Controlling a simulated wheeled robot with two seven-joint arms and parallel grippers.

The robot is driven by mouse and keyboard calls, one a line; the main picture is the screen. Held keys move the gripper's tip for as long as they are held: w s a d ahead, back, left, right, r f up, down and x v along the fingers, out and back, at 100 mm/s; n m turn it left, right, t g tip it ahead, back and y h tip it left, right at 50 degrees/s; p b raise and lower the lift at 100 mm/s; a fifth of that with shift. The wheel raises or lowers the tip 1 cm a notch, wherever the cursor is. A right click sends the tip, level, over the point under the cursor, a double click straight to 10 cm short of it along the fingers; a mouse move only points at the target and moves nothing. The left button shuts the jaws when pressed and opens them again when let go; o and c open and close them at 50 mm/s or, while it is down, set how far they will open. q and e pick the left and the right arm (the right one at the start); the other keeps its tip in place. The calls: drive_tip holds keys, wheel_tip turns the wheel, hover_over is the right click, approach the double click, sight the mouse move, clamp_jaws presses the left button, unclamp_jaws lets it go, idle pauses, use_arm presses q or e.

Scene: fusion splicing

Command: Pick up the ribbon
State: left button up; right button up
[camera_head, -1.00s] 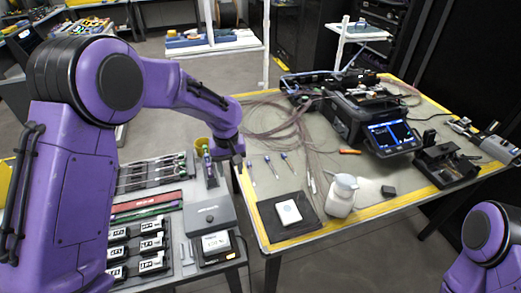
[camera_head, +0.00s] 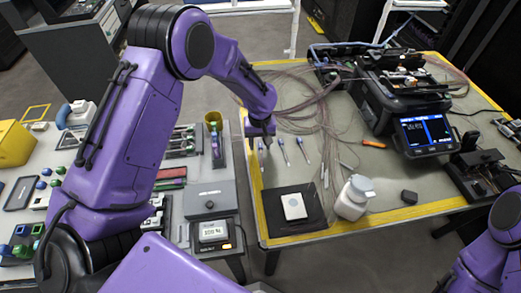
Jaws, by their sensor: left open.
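Thin brownish-pink fibre ribbons (camera_head: 318,108) lie in loose loops on the grey worktable. Some strands run down toward the white bottle. My left gripper (camera_head: 262,143) hangs pointing down over the table's left edge, left of the ribbon loops. It is open, and I see nothing between its fingers.
A fusion splicer (camera_head: 400,95) with a lit screen stands at the back right. A white bottle (camera_head: 355,197), a dark mat (camera_head: 272,208) with a white box, and several slim tools (camera_head: 283,150) lie near the front left. A side bench (camera_head: 190,215) with tools and a grey box adjoins.

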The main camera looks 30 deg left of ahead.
use_arm(q)
drive_tip(key=shift+w+f, duration=0.25)
drive_tip(key=shift+f, duration=0.25)
drive_tip(key=shift+w+f, duration=0.25)
drive_tip(key=shift+f, duration=0.2)
drive_tip(key=shift+s+r, duration=0.3)
drive_tip(key=shift+s, duration=0.1)
drive_tip(key=shift+c, duration=0.9)
drive_tip(key=c, duration=0.5)
drive_tip(key=shift+w, duration=0.15)
clamp_jaws()
use_arm(e)
drive_tip(key=shift+w, duration=0.2)
